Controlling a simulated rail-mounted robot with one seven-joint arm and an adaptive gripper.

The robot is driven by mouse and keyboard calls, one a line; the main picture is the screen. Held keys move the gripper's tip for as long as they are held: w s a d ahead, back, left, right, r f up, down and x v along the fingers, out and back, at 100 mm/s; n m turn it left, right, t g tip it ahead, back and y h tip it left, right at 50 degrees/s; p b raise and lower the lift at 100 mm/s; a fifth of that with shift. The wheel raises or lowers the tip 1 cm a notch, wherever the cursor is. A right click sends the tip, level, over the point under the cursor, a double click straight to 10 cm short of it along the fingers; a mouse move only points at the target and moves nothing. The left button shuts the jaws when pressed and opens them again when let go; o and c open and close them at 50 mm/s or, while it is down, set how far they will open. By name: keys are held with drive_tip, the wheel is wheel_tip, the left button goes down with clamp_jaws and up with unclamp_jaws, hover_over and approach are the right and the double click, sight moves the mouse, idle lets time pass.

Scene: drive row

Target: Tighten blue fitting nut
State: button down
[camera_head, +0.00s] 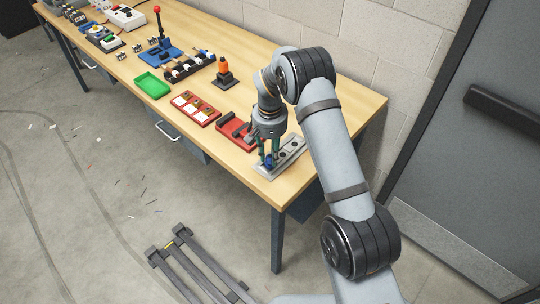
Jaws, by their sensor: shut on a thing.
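The blue fitting nut (268,162) shows as a small blue spot low between my gripper's fingers. It is at the left end of a grey metal plate (297,143) with dark round sockets, near the right end of the bench. My gripper (268,158) points down and its fingers are shut on the nut. The fingers partly cover the nut, and its thread and seat are hidden.
A red block fixture (229,126) stands just left of the gripper on the wooden bench (350,100). Further left are a red tray (194,108), a green tray (152,86) and an orange-topped part (224,69). A block wall runs behind; the bench's right end is clear.

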sight(270, 156)
drive_tip(key=c, duration=1.4)
unclamp_jaws()
drive_tip(key=shift+c, duration=0.2)
drive_tip(key=shift+r, duration=0.1)
wheel_tip(270, 156, up, 12)
drive_tip(key=shift+f, duration=0.2)
wheel_tip(270, 156, down, 12)
drive_tip(key=shift+r, duration=0.25)
drive_tip(key=shift+r+p, duration=0.1)
drive_tip(key=shift+p, duration=0.6)
drive_tip(key=shift+f+n+p, duration=0.2)
drive_tip(key=shift+n+p, duration=0.45)
drive_tip(key=shift+n, duration=0.25)
